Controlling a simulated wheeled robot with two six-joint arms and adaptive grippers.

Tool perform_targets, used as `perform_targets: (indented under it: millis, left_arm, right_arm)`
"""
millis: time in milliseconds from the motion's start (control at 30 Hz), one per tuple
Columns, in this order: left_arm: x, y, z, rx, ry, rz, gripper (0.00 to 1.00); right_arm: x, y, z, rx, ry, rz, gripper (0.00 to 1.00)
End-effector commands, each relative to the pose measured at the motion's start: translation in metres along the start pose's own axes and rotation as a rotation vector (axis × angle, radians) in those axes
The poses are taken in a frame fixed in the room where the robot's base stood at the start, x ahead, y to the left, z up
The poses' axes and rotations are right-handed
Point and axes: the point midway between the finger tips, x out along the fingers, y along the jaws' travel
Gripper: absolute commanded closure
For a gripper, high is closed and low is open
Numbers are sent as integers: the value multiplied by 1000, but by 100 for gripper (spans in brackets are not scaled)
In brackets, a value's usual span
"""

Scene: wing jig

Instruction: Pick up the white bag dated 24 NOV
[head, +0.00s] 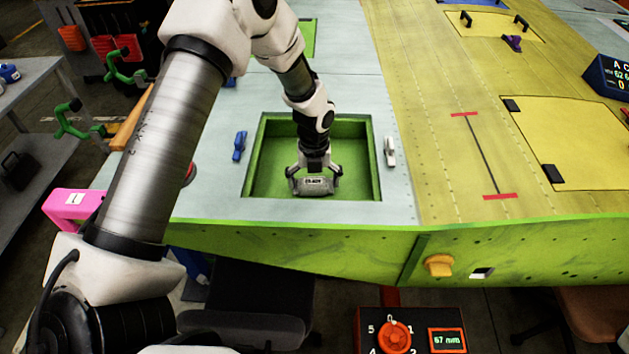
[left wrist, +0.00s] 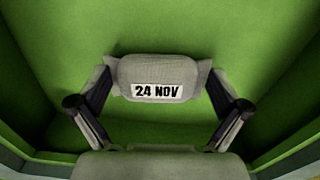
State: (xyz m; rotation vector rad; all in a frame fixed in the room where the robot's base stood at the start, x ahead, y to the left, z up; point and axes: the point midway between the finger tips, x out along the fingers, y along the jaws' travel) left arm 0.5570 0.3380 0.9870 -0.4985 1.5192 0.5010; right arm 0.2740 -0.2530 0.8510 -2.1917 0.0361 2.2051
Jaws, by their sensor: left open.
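The white bag (left wrist: 158,72), pale grey-white with a label reading 24 NOV, lies in the green recess (head: 262,150) in the panel. In the head view the bag (head: 318,184) shows near the front wall of the recess. My left gripper (head: 315,178) reaches down into the recess with its fingers spread. In the left wrist view the left gripper (left wrist: 158,108) is open, with one finger on each side of the bag. I cannot tell whether the fingers touch the bag's ends. My right gripper is not in view.
Walls of the recess surround the gripper closely. A blue clip (head: 239,146) stands left of the opening and a white one (head: 390,150) right of it. A pink block (head: 72,207) sits at the left edge.

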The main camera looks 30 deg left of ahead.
Motion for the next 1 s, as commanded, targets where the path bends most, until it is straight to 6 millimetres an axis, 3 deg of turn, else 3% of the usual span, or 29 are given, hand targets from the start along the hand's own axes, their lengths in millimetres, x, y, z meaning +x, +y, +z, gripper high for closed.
perform_targets:
  millis: [100, 267, 667, 1000]
  left_arm:
    - [0, 0, 0, 0, 0, 0, 0]
    - [0, 0, 0, 0, 0, 0, 55]
    - [-7, 0, 1, 0, -1, -1, 55]
    - [-81, -1, 1, 1, -4, -2, 55]
  right_arm:
    - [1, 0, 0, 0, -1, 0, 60]
    - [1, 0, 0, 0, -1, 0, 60]
    - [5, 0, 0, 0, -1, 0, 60]
    - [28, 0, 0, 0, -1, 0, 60]
